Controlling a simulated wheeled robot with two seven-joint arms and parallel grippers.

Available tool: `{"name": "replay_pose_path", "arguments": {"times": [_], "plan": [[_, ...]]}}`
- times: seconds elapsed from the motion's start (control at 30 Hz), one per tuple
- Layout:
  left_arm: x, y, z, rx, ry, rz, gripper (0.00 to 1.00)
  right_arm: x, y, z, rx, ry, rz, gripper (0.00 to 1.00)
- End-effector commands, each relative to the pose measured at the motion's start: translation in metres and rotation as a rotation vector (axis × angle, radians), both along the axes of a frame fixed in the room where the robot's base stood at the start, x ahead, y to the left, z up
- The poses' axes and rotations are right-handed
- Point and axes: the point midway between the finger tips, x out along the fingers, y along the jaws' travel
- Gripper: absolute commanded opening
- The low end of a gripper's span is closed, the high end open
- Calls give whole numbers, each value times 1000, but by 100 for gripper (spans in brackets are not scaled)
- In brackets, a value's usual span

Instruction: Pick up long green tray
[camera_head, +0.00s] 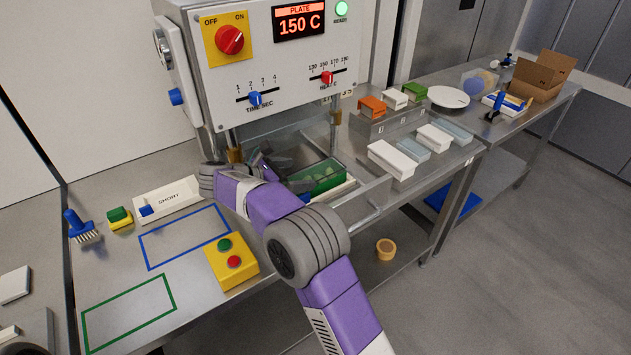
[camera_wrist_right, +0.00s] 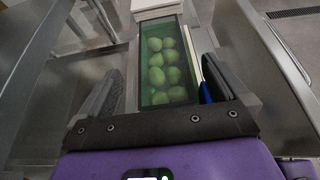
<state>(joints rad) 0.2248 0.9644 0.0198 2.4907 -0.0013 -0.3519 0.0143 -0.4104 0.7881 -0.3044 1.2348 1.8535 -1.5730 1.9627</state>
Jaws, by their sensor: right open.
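The long green tray (camera_head: 328,186) lies in the recess under the press on the steel bench, filled with several round green pieces. In the right wrist view the green tray (camera_wrist_right: 144,92) lies lengthwise between the fingers, its near end close to the palm. My right gripper (camera_wrist_right: 160,66) is open, one finger on each side of the tray, with a visible gap on the left. I cannot tell whether the right finger touches anything. In the head view my right gripper (camera_head: 268,160) is dark and partly hidden behind my purple arm. My left gripper is not in view.
The press (camera_head: 270,65) hangs over the tray and reads 150 C. A yellow button box (camera_head: 232,268) stands at the front. White boxes (camera_head: 390,160) stand to the right. A blue-handled thing (camera_wrist_right: 205,92) is beside the right finger. Green (camera_head: 130,310) and blue outlines (camera_head: 185,237) are empty.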

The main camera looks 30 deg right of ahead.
Motion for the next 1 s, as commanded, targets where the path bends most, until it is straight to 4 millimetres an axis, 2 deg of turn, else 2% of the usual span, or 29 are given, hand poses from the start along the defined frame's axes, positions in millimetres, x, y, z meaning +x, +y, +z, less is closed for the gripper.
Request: {"name": "replay_pose_path", "arguments": {"times": [0.2,0.3,0.6,1.0], "plan": [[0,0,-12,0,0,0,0,0,-32,-13,0,0,-2,100],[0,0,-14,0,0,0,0,1,-41,-17,1,0,-1,100],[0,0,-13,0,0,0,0,1,-44,-17,1,1,0,98],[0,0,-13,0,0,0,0,1,-44,-16,0,-1,1,37]]}}
